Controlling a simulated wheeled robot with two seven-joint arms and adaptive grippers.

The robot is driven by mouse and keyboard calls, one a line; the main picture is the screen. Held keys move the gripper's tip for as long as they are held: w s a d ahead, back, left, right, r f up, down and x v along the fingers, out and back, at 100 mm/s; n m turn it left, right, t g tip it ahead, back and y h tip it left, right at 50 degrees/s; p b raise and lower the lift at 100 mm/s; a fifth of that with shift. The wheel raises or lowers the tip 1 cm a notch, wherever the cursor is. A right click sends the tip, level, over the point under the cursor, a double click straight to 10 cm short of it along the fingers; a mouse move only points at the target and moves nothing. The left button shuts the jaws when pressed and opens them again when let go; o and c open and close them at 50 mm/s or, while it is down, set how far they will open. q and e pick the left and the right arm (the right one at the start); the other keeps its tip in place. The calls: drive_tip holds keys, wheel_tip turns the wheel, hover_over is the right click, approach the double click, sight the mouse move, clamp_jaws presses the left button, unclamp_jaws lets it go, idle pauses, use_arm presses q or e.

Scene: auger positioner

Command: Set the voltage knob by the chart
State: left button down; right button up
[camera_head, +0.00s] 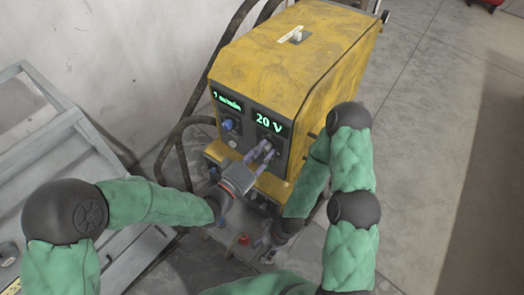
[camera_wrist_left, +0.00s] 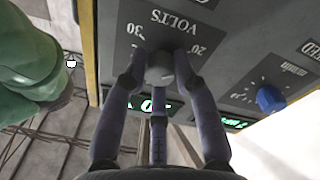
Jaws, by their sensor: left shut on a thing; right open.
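The yellow welding machine (camera_head: 290,60) stands at the centre of the head view. Its front has a display reading 20 V (camera_head: 269,122) and a left display (camera_head: 228,101) in m/min, its digit hard to read. My left gripper (camera_head: 265,152) is at the front panel under the volts display. In the left wrist view its fingers are shut around the grey voltage knob (camera_wrist_left: 160,68), below the VOLTS scale (camera_wrist_left: 178,30) marked 20 and 30. The blue m/min knob (camera_wrist_left: 270,98) sits beside it, untouched. My right gripper (camera_head: 268,245) hangs low, open and empty. No chart is clearly readable.
Dark hoses (camera_head: 178,135) run down the machine's left side. A grey metal frame (camera_head: 60,150) stands at the left. A small red item (camera_head: 243,239) lies low in front of the machine. The floor (camera_head: 430,130) to the right is clear.

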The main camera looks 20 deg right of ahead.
use_arm(q)
drive_tip(key=shift+w+r, duration=0.1)
drive_tip(key=c, duration=1)
unclamp_jaws()
drive_tip(key=v, duration=1.2)
